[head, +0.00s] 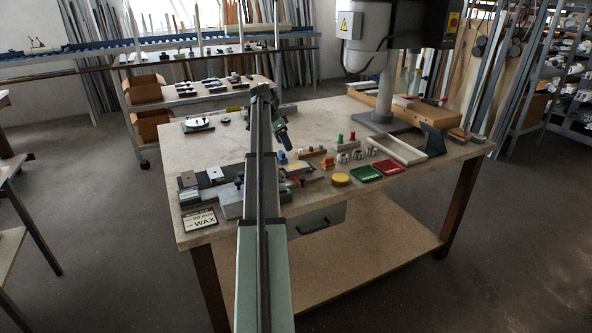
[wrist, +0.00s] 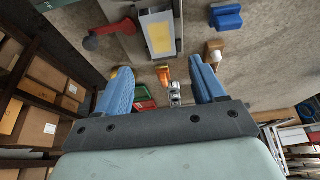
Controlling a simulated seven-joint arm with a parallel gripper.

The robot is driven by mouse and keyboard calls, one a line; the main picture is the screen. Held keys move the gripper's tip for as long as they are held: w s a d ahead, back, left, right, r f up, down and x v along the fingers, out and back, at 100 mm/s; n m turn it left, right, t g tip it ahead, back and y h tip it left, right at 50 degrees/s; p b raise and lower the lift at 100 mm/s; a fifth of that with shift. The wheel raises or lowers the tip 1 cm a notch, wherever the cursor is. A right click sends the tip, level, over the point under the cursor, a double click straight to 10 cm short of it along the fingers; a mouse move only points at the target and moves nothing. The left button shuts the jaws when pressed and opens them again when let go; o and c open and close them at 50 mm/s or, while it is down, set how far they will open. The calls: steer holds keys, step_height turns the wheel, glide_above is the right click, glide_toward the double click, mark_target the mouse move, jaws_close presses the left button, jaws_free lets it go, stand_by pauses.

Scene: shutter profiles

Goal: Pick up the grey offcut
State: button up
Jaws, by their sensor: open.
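Small grey metal pieces (head: 342,157) stand in a short row on the bench, between an orange piece and the green tray. In the wrist view, grey pieces (wrist: 174,92) show between my fingers, farther down on the bench. I cannot tell for sure which is the grey offcut. My gripper (head: 283,138) is above the bench, left of and apart from these pieces. It has blue fingers and is open and empty in the wrist view (wrist: 160,68). My arm hides part of the bench in the head view.
An orange piece (head: 327,163), a yellow disc (head: 340,179), a green tray (head: 366,173) and a red tray (head: 386,167) lie close to the grey pieces. A machine column (head: 386,95) stands behind. A WAX box (head: 199,220) is at the front left. The bench's back middle is fairly clear.

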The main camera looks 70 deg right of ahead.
mark_target(294, 164)
steer(key=x, duration=1.2)
steer(key=shift+s+d+f, duration=0.1)
steer(key=shift+f, duration=0.05)
steer(key=shift+c, duration=0.5)
steer(key=c, duration=0.7)
step_height(294, 164, up, 10)
steer(key=shift+r, duration=0.1)
